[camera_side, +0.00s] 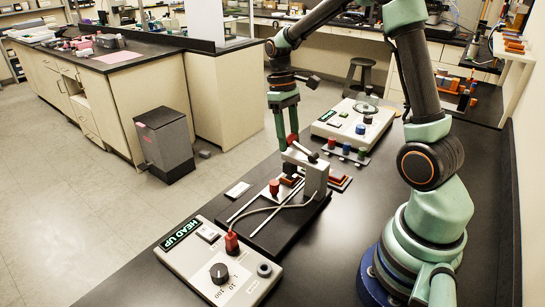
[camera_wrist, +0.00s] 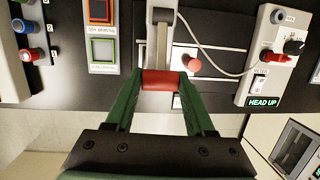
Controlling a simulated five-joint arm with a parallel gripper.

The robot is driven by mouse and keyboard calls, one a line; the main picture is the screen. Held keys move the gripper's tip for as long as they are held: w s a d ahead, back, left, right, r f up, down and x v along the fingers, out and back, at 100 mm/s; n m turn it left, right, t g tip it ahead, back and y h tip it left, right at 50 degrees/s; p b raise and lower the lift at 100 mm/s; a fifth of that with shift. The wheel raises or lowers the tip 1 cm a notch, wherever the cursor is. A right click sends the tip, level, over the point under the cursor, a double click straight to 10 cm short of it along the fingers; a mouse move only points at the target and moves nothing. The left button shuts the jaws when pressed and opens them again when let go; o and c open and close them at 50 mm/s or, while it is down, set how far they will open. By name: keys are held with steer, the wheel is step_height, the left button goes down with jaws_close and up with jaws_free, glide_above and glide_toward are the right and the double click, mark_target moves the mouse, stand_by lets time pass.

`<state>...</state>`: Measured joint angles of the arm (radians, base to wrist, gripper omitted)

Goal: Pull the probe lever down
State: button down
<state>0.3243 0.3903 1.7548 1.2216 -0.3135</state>
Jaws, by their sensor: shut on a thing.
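The probe lever ends in a red cylindrical grip (camera_wrist: 162,80), which lies between the green fingertips of my gripper (camera_wrist: 162,82) in the wrist view. My gripper is shut on this grip. The lever's pale arm (camera_wrist: 162,42) runs from the grip to the grey post of the profiler. In the side view, my gripper (camera_side: 291,138) reaches down to the red grip at the top of the profiler's upright post (camera_side: 317,178); the fingers hide part of the grip. The profiler stands on a black base (camera_side: 287,228).
A control box (camera_side: 222,262) with a lit "HEAD UP" display (camera_side: 181,234) stands at the front, joined by a cable to the profiler. A red knob (camera_wrist: 191,64) stands beside the lever. Another instrument (camera_side: 352,122) and several coloured knobs are behind.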

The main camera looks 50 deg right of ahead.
steer(key=shift+w+a+f, duration=0.1)
steer(key=shift+f, duration=0.05)
steer(key=shift+c, duration=1.4)
jaws_free()
steer(key=v, duration=1.2)
steer(key=shift+w, duration=0.2)
